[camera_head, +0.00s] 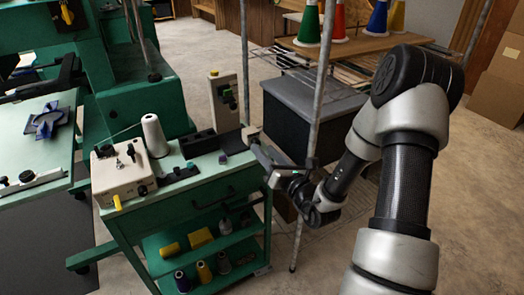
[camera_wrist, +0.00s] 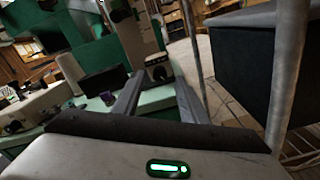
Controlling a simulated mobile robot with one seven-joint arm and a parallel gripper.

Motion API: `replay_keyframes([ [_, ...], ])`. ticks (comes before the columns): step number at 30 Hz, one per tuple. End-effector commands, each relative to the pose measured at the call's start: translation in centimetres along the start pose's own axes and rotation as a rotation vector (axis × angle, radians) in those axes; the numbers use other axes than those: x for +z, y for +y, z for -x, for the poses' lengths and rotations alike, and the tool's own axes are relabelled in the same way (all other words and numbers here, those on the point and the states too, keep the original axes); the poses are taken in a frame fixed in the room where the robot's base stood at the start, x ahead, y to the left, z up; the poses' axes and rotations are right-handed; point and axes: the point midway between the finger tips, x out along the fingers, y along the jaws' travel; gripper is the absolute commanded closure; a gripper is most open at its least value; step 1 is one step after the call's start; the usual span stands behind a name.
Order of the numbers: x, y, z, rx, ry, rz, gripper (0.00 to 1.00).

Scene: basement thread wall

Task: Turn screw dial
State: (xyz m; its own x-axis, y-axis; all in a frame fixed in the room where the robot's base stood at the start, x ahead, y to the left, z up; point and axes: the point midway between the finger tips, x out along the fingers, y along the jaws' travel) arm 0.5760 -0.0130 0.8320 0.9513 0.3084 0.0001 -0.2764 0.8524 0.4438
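Several dials are in view, and I cannot tell for certain which is the screw dial. A beige box (camera_head: 124,172) with black knobs and a yellow-tipped lever sits at the cart's left. My gripper (camera_wrist: 158,82) is open and empty, its two fingers spread.
The green cart (camera_head: 190,207) holds a white thread cone (camera_head: 155,136) on top and several spools on lower shelves. A metal pole (camera_head: 318,90) stands close beside my arm. A dark bin (camera_head: 312,112) is behind it. A green table (camera_head: 38,140) is at left.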

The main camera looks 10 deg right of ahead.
Motion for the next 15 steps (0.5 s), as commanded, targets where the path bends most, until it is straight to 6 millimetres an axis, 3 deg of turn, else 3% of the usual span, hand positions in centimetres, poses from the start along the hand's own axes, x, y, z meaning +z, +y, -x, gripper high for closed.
replay_keyframes([
  [6,0.0,0.0,-2.2,0.001,0.0,0.0,0.61],
  [15,0.0,0.0,-2.5,0.0,0.0,0.0,0.61],
])
